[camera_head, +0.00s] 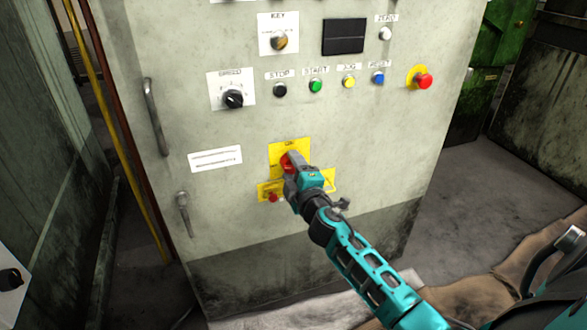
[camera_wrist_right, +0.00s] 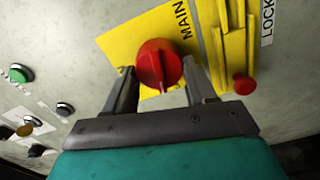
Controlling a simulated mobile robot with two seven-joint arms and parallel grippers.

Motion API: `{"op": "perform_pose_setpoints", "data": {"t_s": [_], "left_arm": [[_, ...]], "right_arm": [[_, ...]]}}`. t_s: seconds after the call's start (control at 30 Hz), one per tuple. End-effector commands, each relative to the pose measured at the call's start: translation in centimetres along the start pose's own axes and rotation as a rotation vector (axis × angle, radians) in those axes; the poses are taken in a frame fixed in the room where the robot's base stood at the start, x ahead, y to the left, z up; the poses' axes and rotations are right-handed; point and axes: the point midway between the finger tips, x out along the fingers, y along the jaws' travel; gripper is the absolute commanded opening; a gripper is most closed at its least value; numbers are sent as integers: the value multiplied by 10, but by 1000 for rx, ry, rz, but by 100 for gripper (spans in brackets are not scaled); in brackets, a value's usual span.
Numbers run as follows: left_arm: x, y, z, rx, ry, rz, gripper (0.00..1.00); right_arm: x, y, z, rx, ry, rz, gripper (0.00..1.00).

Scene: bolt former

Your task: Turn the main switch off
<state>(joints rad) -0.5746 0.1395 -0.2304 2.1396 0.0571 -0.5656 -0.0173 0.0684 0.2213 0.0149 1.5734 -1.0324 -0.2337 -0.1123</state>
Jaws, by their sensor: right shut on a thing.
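The main switch (camera_wrist_right: 158,66) is a round red knob with a raised grip on a yellow plate (camera_wrist_right: 118,45) marked MAIN. In the head view the main switch (camera_head: 288,162) shows on the front of the grey cabinet, partly hidden by my right gripper (camera_head: 290,168). In the right wrist view my right gripper (camera_wrist_right: 165,88) has one finger on each side of the red knob and is shut on it. My left gripper is not in view.
A yellow lockout piece with a small red knob (camera_wrist_right: 244,85) sits close beside the switch. Above are a row of push buttons, a black speed dial (camera_head: 233,99) and a red emergency button (camera_head: 424,81). Door handles (camera_head: 154,117) are on the cabinet's left side.

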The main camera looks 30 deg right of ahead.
Motion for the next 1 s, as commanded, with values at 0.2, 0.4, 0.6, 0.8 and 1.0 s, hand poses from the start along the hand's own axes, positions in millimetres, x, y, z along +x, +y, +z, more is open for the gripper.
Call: {"op": "perform_pose_setpoints", "data": {"t_s": [0.2,0.4,0.6,0.8,1.0], "left_arm": [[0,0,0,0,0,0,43],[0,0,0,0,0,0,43],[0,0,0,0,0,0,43],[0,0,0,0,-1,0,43],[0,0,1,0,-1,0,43]], "right_arm": [[0,-1,0,-131,0,0,25],[0,-1,0,-200,0,0,25],[0,-1,1,-228,-1,0,25],[0,-1,1,-233,-1,0,25],[0,-1,1,-233,-1,0,57]]}}
